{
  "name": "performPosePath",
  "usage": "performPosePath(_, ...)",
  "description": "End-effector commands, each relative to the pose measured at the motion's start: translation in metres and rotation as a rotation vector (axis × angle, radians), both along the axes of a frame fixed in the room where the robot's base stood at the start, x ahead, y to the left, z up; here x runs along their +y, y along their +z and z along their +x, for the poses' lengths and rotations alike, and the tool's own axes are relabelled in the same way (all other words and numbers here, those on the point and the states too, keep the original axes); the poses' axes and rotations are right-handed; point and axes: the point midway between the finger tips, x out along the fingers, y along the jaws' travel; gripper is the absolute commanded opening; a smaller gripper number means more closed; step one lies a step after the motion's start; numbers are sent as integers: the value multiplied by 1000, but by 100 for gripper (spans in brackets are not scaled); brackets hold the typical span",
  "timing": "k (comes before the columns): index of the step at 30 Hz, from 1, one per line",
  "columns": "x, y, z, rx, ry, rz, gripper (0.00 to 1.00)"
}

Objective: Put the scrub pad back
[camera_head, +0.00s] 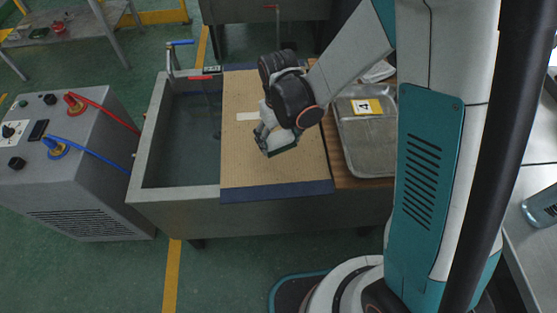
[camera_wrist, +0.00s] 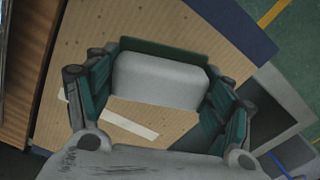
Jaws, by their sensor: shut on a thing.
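The scrub pad (camera_wrist: 160,80) shows in the wrist view as a pale grey block with a dark green layer along its far side. My gripper (camera_wrist: 158,92) is shut on it, with a finger at each end of the pad. In the head view my gripper (camera_head: 270,138) is over the tan perforated board (camera_head: 240,165), and the pad's dark green side (camera_head: 284,151) shows under it. A white strip (camera_head: 246,116) lies on the board, left of the gripper; it also shows in the wrist view (camera_wrist: 130,124). I cannot tell whether the pad touches the board.
An open grey water tank (camera_head: 175,195) lies left of the board. A metal tray (camera_head: 368,150) with a yellow card marked 4 (camera_head: 367,107) is to the right. A grey machine (camera_head: 60,165) with red and blue hoses stands at the far left. Most of the board is bare.

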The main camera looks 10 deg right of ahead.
Motion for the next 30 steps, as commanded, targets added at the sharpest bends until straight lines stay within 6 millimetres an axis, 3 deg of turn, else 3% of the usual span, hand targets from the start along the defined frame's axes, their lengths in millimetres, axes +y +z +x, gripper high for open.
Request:
performPosePath(1, 0, -17, 0, 0, 0, 0, 36)
performPosePath(6, 0, -46, 0, 0, -1, 0, 36)
performPosePath(14, 0, -62, 0, 0, -1, 0, 36)
performPosePath(21, 0, -96, 0, 0, -1, 0, 36)
performPosePath(30, 0, -99, 0, 0, -1, 0, 36)
